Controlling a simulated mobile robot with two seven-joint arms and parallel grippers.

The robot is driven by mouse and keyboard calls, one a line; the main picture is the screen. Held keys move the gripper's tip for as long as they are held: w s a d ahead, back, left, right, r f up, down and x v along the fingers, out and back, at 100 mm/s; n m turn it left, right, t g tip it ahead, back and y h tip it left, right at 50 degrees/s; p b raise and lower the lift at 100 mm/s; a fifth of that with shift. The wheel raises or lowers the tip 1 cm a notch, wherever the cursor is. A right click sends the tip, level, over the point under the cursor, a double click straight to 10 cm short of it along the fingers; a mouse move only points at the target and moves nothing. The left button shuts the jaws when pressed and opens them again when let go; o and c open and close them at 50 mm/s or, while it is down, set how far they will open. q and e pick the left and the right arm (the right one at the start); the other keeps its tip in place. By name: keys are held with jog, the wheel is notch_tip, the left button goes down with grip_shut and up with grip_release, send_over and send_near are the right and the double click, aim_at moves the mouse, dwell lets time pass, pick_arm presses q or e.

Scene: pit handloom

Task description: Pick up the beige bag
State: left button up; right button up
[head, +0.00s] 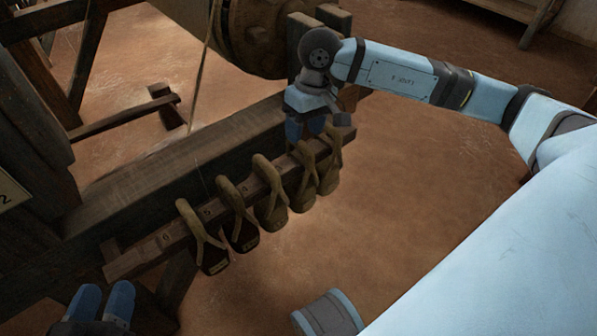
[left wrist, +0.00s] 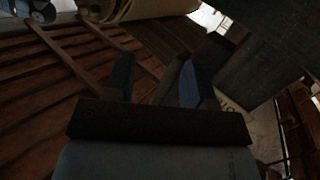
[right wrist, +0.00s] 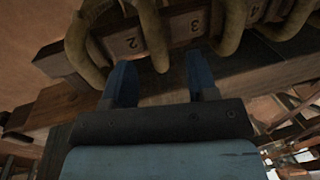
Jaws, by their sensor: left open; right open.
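Several small bags hang by thick tan loops from a numbered wooden rail (head: 165,240) in the head view. The two nearest, a first bag (head: 214,262) and a second bag (head: 243,238), are dark. The middle bag (head: 271,214) and those beyond it look olive-tan; in this dim light I cannot tell which is beige. My right gripper (head: 306,128) is open above the far end of the rail. My left gripper (head: 104,302) is open and empty at bottom left.
A thick loom beam (head: 190,160) runs behind the rail, with a large wooden roller (head: 262,30) at the back. Dark loom posts stand at the left. The earthen floor (head: 430,190) right of the bags is clear.

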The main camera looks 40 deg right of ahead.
jog(key=f+b, duration=0.1)
jog(key=f, duration=0.2)
jog(key=w+f+b, duration=0.1)
jog(key=f, duration=0.1)
jog(key=shift+a+b, duration=0.3)
jog(key=shift+a, duration=0.05)
jog(key=shift+f, duration=0.1)
pick_arm(q)
jog(key=shift+w+a+r+m+t, duration=0.2)
jog(key=shift+w+a+m+t, duration=0.3)
jog(key=shift+w+m, duration=0.35)
pick_arm(e)
grip_shut()
pick_arm(q)
jog(key=shift+s+f, duration=0.1)
jog(key=shift+s, duration=0.1)
jog(key=shift+d, duration=0.1)
